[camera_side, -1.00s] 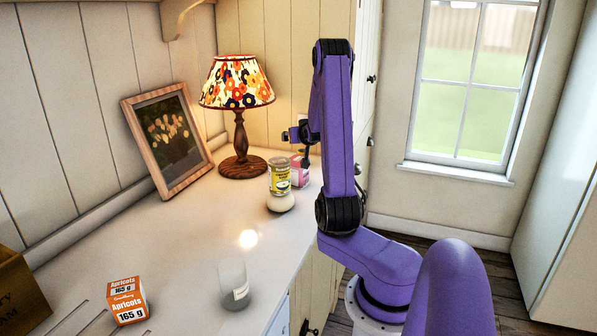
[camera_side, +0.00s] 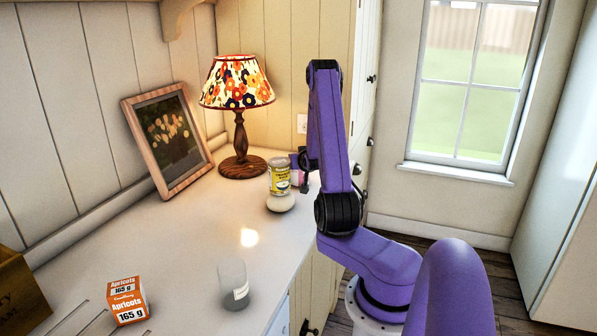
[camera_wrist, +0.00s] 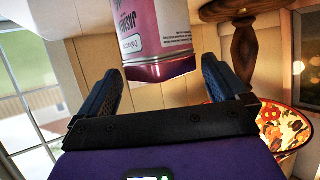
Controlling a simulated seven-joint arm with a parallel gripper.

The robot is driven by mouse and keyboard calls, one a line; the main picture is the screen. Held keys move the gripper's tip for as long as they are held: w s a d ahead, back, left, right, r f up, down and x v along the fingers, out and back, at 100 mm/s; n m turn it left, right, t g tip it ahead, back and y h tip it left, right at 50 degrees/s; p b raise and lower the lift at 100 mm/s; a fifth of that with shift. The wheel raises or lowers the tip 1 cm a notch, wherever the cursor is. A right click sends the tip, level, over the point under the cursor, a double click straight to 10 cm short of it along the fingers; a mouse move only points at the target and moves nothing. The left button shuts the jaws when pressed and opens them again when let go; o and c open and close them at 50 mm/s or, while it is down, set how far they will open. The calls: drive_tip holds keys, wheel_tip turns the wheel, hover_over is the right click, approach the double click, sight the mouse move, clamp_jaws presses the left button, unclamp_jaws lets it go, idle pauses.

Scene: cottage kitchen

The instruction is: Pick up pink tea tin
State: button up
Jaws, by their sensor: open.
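In the wrist view the pink tea tin (camera_wrist: 158,40) fills the top middle, with a white label and a darker pink end. My open gripper (camera_wrist: 161,68) has one finger on each side of the tin's lower end there. I see gaps at the fingers, and I cannot tell how deep the tin sits between them.
A lamp (camera_side: 238,95) and a picture frame (camera_side: 168,138) are at the back. A glass (camera_side: 234,286) and an apricots box (camera_side: 127,300) are nearer; the counter between is clear.

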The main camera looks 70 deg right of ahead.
drive_tip(key=shift+x, duration=1.15)
drive_tip(key=shift+r, duration=0.1)
drive_tip(key=c, duration=1)
drive_tip(key=shift+r, duration=0.2)
